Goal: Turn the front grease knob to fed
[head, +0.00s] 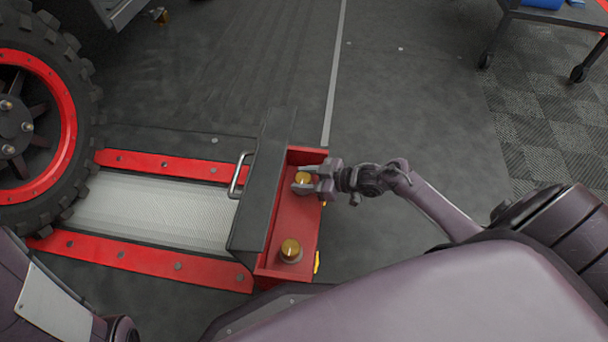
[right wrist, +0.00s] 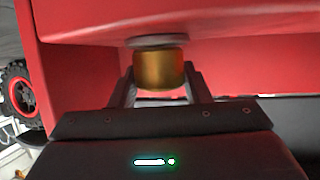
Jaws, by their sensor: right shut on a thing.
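Two brass grease knobs sit on the red box at the end of the roller unit. The far knob (head: 302,178) is between the fingers of my right gripper (head: 303,179), which is shut on it. In the right wrist view the brass knob (right wrist: 160,69) shows between the two dark fingers, below a round grey collar. The near knob (head: 290,249) stands free on its grey base. I cannot tell which knob is labelled front, and no fed mark can be read. My left gripper is out of view.
A dark sloping cover (head: 262,190) with a metal handle (head: 239,174) stands left of the red box (head: 285,222). A large tyre (head: 82,120) rests at the left by the roller plate (head: 150,212). The floor right of the box is clear around my arm.

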